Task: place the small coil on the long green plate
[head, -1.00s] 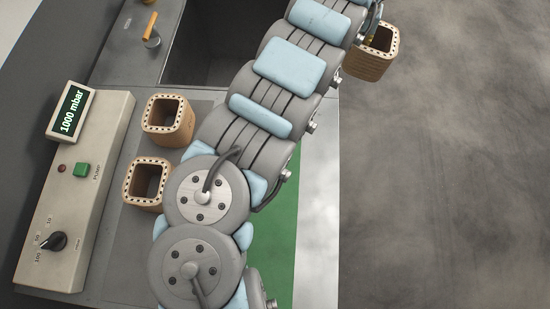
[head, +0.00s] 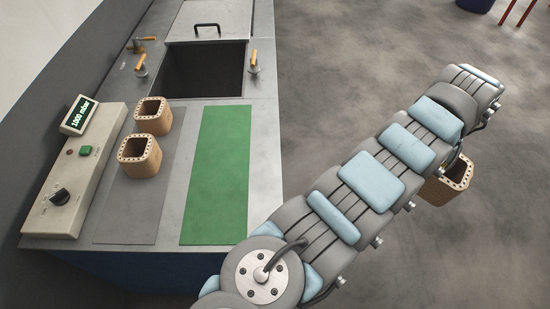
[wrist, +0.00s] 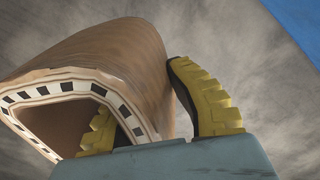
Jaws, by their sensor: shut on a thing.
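My gripper (wrist: 150,112) has yellow ribbed fingers and is shut on the wall of a tan square coil (wrist: 100,52) with a white slotted rim. One finger is inside the coil's opening and the other is outside. In the head view the held coil (head: 437,190) hangs over the floor to the right of the bench, partly behind my arm, which hides the gripper. The long green plate (head: 219,165) lies bare on the bench top. Two similar tan coils, one farther (head: 154,115) and one nearer (head: 140,156), stand upright on the grey plate left of it.
A control box (head: 66,187) with a display reading 1000 mbar (head: 78,115) stands at the bench's left. An open dark tank (head: 203,72) with clamps and a lid (head: 210,20) lies behind the plates. A blue bin and red legs stand far right.

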